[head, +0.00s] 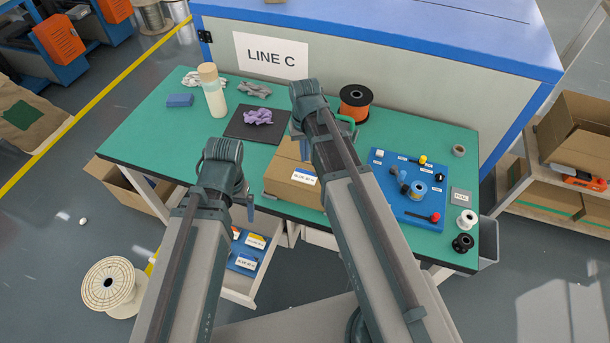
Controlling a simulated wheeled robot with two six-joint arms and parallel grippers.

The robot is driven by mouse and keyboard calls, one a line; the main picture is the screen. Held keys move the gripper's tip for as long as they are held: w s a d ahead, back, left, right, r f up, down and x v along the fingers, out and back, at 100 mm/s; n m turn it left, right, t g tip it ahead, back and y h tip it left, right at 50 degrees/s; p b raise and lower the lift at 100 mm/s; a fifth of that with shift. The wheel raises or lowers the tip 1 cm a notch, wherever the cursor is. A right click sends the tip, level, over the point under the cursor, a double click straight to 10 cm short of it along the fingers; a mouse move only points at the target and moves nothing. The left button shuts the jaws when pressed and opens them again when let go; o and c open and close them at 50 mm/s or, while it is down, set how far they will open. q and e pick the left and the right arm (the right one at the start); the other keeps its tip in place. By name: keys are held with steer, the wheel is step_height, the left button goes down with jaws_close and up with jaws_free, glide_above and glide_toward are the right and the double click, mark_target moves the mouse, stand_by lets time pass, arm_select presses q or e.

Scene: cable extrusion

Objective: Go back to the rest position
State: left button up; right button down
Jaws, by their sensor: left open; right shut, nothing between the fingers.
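My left arm comes up from the bottom, and its wrist is bent over at the front edge of the green table (150,146). My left gripper (249,208) points down above the open drawer (238,287); it is open, and only a small part of it shows. My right arm reaches further over the table, past the cardboard box (283,176). My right gripper (297,130) is mostly hidden behind its wrist and forearm, near the box's back edge; it is shut and empty.
A blue board (402,209) with small parts lies right of my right forearm. A bottle (214,95), a dark mat (243,128) with a purple cloth (260,117) and an orange spool (355,102) stand behind. A wooden spool (108,285) is on the floor.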

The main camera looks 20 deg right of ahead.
mark_target(305, 176)
steer(key=shift+f+b, duration=3.2)
steer(key=shift+f, duration=0.05)
steer(key=shift+f+b, duration=0.85)
steer(key=shift+f, duration=0.05)
steer(key=shift+r, duration=0.1)
step_height(305, 176, up, 8)
steer(key=p, duration=0.8)
steer(key=s+a+n+h, duration=0.1)
steer(key=s+a+n, duration=0.3)
steer(key=s+a, duration=0.6)
steer(key=s, duration=0.4)
steer(key=shift+s+a+n, duration=0.2)
steer(key=shift+a+n, duration=0.05)
steer(key=shift+n, duration=0.05)
